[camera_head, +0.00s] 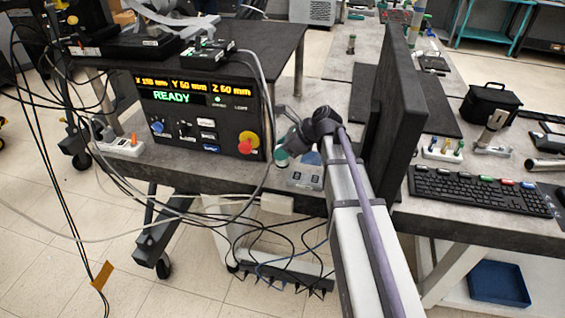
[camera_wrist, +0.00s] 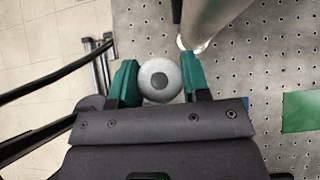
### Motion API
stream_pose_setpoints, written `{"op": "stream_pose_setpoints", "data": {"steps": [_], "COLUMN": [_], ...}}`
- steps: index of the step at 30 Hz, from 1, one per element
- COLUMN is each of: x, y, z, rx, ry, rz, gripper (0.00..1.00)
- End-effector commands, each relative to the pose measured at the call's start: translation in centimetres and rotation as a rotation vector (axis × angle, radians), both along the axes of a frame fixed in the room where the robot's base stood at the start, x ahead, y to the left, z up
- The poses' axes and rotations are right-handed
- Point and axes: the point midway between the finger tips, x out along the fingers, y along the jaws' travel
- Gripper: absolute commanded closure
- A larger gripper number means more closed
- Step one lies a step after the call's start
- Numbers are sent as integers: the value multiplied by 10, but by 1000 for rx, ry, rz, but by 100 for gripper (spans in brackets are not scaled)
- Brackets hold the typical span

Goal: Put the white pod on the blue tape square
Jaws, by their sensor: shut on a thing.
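The white pod (camera_wrist: 160,80) is a pale round body with a dark grey disc in its middle. It sits between the two green fingers of my gripper (camera_wrist: 158,82) in the wrist view, touching both, and the gripper is shut on it. In the head view my gripper (camera_head: 283,157) is at the table's front edge, right of the control box, partly hidden by my arm. I cannot make out the pod there. A small blue patch (camera_head: 312,158) lies just right of the gripper; I cannot tell whether it is the blue tape square.
A green patch (camera_wrist: 301,112) lies on the perforated table top (camera_wrist: 262,60). A metal post (camera_wrist: 205,22) stands close ahead of the pod. The black control box (camera_head: 200,118) is left of the gripper, a dark upright panel (camera_head: 400,95) right. Cables hang below the table edge.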

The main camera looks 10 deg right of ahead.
Motion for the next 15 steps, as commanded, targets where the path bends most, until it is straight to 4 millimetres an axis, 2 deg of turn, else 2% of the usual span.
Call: {"op": "stream_pose_setpoints", "data": {"steps": [1, 3, 9, 14, 15], "x": [0, 0, 0, 0, 0], "y": [0, 0, 0, 0, 0], "z": [-22, -29, -23, -28, -26], "rx": [0, 0, 0, 0, 0], "ry": [0, 0, 0, 0, 0], "rz": [0, 0, 0, 0, 0], "gripper": [88, 88, 88, 88, 53]}}
